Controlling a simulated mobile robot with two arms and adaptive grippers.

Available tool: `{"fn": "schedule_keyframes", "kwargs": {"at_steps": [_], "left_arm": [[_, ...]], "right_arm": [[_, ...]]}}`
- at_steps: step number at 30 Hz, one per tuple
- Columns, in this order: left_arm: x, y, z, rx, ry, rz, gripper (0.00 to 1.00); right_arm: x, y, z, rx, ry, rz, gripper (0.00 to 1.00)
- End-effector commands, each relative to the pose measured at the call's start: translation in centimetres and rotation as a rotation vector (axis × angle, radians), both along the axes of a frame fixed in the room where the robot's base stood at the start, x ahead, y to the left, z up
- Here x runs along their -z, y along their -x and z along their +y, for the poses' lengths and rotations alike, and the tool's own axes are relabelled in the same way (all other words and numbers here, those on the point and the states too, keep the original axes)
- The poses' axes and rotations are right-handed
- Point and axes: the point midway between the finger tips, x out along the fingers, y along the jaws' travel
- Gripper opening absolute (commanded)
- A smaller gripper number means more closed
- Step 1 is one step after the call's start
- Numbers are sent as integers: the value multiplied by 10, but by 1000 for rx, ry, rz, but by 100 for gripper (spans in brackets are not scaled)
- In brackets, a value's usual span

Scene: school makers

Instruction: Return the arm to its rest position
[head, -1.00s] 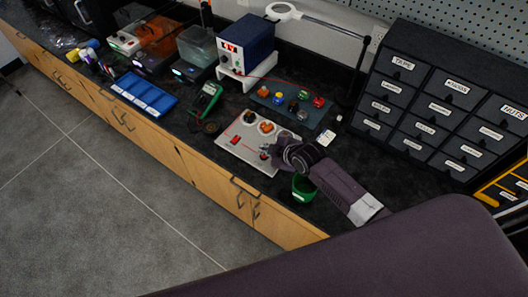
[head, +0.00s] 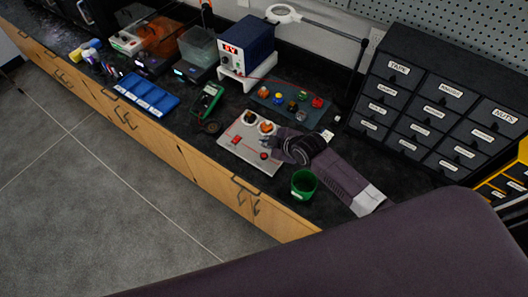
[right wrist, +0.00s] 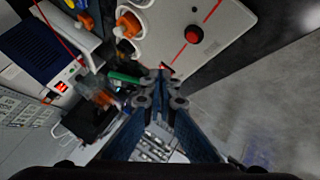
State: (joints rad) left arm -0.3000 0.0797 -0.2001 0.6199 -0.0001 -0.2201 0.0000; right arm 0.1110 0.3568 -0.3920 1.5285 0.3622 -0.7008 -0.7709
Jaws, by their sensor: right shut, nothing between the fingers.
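My right arm comes in from the right in the head view, over the black bench top. Its gripper (head: 280,143) hangs by the right edge of a white panel (head: 240,147). In the right wrist view the two fingertips (right wrist: 160,75) meet, and nothing shows between them. The panel (right wrist: 225,28) with its red button (right wrist: 193,35) lies beyond the fingertips there. I cannot tell how high the gripper is above the bench. My left gripper is not in view.
A green cup (head: 303,186) stands close beside my forearm. A blue power supply (head: 246,42), a dark board with colored knobs (head: 285,100) and a labeled drawer cabinet (head: 428,103) stand farther back. A blue tray (head: 146,95) lies left. Grey floor is open in front.

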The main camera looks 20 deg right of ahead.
Motion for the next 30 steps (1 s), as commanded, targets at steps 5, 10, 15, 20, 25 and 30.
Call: {"fn": "schedule_keyframes", "kwargs": {"at_steps": [5,10,15,20,25,30], "left_arm": [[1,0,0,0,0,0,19],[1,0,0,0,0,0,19],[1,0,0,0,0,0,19],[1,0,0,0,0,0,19],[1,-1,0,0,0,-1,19],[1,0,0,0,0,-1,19]], "right_arm": [[1,0,0,1,1,1,0],[1,0,0,1,1,1,0],[1,7,3,7,-10,13,0],[1,53,20,76,-75,108,0],[-12,134,25,258,-165,269,0],[-30,198,11,453,-215,385,0]]}}
